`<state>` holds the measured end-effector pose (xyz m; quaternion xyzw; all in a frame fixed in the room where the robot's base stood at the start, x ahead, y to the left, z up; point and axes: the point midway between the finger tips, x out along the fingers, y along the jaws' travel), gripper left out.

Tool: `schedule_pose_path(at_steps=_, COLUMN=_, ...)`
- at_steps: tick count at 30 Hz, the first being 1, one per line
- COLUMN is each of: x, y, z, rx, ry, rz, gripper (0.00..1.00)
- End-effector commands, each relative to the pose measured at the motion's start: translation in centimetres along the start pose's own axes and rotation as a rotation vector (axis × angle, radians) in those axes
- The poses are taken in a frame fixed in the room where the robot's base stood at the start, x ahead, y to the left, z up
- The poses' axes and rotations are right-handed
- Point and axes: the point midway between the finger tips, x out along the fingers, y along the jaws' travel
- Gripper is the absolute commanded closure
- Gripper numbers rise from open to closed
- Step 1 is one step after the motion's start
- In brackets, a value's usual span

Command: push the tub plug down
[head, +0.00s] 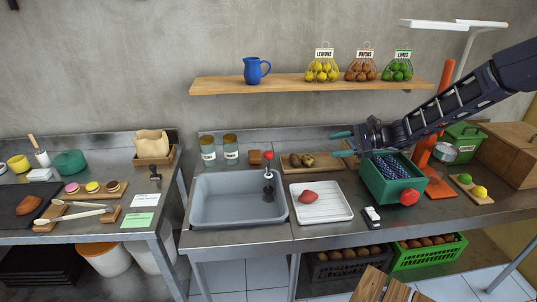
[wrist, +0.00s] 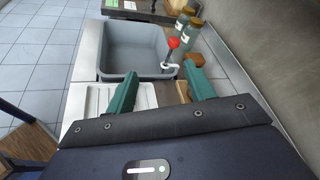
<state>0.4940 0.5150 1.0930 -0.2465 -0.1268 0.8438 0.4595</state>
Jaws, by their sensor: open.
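The grey tub (head: 232,215) is set in the middle counter and looks empty; its inside also shows in the wrist view (wrist: 130,45). A red ball knob (head: 268,155) tops an upright rod at the tub's right back part, with a pale piece and a dark foot below. I take this to be the tub plug; its red knob shows in the wrist view (wrist: 173,43). My gripper (head: 342,144) is open and empty, with teal fingers, right of the tub and apart from the plug. In the wrist view the knob appears beyond and between the fingertips (wrist: 162,80).
Two jars (head: 208,151) stand behind the tub. A white ribbed tray (head: 335,212) with a red item lies right of it, below a board with potatoes (head: 335,163). A green crate (head: 380,197) sits beneath my arm. A shelf (head: 300,85) hangs above.

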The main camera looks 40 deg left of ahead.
Motion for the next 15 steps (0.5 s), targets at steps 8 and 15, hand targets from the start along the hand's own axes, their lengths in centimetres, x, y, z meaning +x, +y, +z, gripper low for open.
schedule_pose_path(at_steps=8, x=9.0, y=-1.1, z=-3.0, rx=0.239, ry=-0.153, rz=-0.085, gripper=0.46)
schedule_pose_path(at_steps=15, x=15.0, y=-1.3, z=-5.2, rx=0.422, ry=-0.243, rz=-0.15, gripper=0.46)
